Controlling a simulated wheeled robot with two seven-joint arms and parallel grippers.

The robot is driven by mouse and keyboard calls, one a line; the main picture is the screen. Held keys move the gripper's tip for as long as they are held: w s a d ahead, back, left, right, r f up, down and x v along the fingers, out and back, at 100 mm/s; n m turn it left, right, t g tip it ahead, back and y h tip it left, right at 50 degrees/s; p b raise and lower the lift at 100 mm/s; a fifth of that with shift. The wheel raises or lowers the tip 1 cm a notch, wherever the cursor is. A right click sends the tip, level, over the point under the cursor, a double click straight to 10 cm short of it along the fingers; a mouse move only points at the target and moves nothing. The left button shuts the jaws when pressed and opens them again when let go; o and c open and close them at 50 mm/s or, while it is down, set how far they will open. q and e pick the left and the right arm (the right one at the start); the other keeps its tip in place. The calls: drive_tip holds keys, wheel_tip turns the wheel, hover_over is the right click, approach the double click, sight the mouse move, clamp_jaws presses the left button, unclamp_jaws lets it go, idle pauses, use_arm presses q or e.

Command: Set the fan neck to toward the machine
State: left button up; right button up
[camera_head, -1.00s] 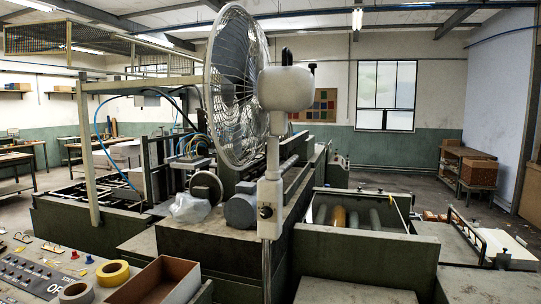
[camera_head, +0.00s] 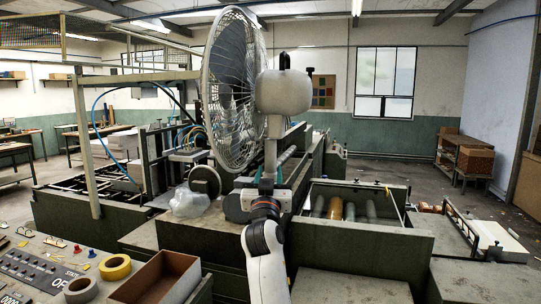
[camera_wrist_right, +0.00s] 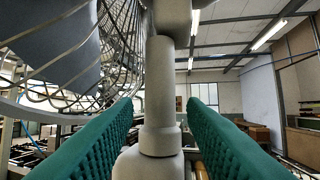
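The fan has a round wire cage (camera_head: 233,90) and a pale motor housing (camera_head: 284,91) on a grey upright pole. The cage faces left in the head view, over the machine (camera_head: 190,235). The fan neck (camera_head: 275,127) is below the housing. My right gripper (camera_head: 268,190) is at the pole below the neck. In the right wrist view its green finger pads (camera_wrist_right: 160,105) are apart, either side of the pole (camera_wrist_right: 160,80), with gaps visible on both sides. The cage (camera_wrist_right: 115,50) is at upper left there. My left gripper is not in view.
A control panel (camera_head: 40,265) with two tape rolls (camera_head: 114,267) and an open cardboard box (camera_head: 160,280) is at lower left. A plastic bag (camera_head: 190,202) lies on the machine left of the pole. A roller bin (camera_head: 360,230) stands to the right.

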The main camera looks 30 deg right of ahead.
sight(271, 165)
drive_tip(key=p+x, duration=0.1)
drive_tip(key=x, duration=0.3)
drive_tip(key=shift+w+d+r, duration=0.2)
drive_tip(key=shift+d, duration=0.05)
drive_tip(key=shift+w+d+r+p, duration=0.1)
drive_tip(key=shift+w+d+p, duration=0.2)
drive_tip(key=shift+w, duration=0.2)
drive_tip(key=shift+c, duration=0.6)
